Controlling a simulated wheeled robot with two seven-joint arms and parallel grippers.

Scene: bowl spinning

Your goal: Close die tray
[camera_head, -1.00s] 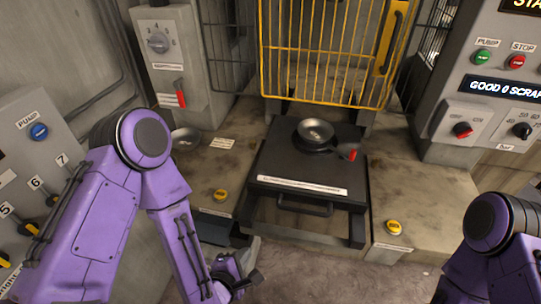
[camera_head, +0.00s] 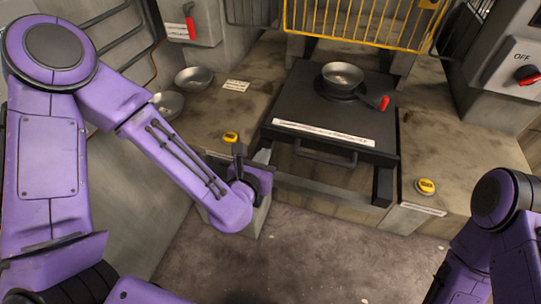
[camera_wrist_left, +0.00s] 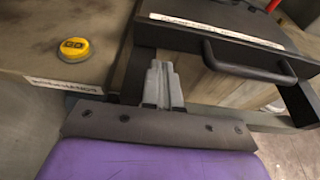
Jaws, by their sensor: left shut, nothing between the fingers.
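The black die tray (camera_head: 290,105) sticks out toward me from the press, with a white label strip and a dark bar handle (camera_head: 326,155) on its front. A metal bowl (camera_head: 343,74) sits on top of it, beside a red-tipped lever (camera_head: 382,102). My left gripper (camera_head: 240,155) is at the tray's front left corner, left of the handle. In the left wrist view its fingers (camera_wrist_left: 162,70) are shut with nothing between them, and the handle (camera_wrist_left: 250,68) is to their right. My right arm shows at the lower right; its gripper is out of view.
Yellow buttons sit on the bench left (camera_head: 230,138) and right (camera_head: 426,186) of the tray. Metal bowls (camera_head: 194,77) stand at the left. A yellow mesh guard (camera_head: 370,22) is raised behind the tray. The floor in front is clear.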

